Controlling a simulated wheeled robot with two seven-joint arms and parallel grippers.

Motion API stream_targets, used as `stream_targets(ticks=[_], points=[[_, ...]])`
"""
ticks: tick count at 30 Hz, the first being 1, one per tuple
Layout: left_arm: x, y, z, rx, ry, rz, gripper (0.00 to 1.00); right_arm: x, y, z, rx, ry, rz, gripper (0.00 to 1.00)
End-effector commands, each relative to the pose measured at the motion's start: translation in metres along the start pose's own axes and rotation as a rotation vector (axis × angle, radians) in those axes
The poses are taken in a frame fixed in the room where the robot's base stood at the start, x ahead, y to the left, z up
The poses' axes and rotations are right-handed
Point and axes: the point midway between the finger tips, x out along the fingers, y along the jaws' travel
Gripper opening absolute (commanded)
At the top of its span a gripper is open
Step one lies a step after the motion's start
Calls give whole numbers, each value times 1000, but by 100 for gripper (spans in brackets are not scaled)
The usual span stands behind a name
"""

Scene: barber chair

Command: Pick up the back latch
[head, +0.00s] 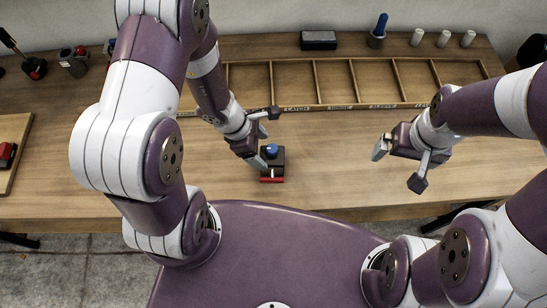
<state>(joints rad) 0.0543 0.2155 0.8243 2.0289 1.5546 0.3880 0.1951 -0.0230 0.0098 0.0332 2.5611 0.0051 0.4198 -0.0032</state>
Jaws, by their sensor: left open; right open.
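A small dark block (276,157) with a blue round knob (271,150) on top and a red bar (271,180) along its near side sits on the wooden table. It is the only part in the middle of the table; I cannot tell for sure that it is the back latch. My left gripper (264,138) is open and empty, just beyond the block's upper left, with one finger close beside the knob; I cannot tell if they touch. My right gripper (401,166) is open and empty over the table to the right, well away from the block.
A long wooden tray (350,106) with several labelled, empty compartments lies behind. A black box (318,40), a blue-handled tool (378,31) and several white cylinders (443,38) stand at the back. A wooden board (12,170) with a red-and-black part is far left. The tabletop between my grippers is clear.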

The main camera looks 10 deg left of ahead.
Motion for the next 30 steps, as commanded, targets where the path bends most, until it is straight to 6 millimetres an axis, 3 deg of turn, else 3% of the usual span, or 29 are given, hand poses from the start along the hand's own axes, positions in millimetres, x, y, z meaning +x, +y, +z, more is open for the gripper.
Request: stream_targets(ticks=[1, 8, 15, 22, 23, 28, 29, 30], points=[[14, -1, -2, 1, 1, -3, 81, 6, 0, 0, 0, 0, 0, 100], [42, 0, 0, 3, 1, -2, 81, 5, 0, 0, 0, 0, 0, 100], [82, 3, -1, 3, 1, -2, 81, 2, 0, 0, 0, 1, 0, 100], [86, 4, -1, 4, 1, 1, 81, 2, 0, 0, 0, 0, 0, 100], [86, 4, -1, 4, 1, 1, 78, 2, 0, 0, 0, 0, 0, 100], [86, 4, -1, 4, 0, 0, 22, 2, 0, 0, 0, 0, 0, 100], [85, 4, 0, 5, 0, 1, 15, 2, 0, 0, 0, 0, 0, 100], [85, 4, 0, 5, 0, 1, 15, 2, 0, 0, 0, 0, 0, 100]])
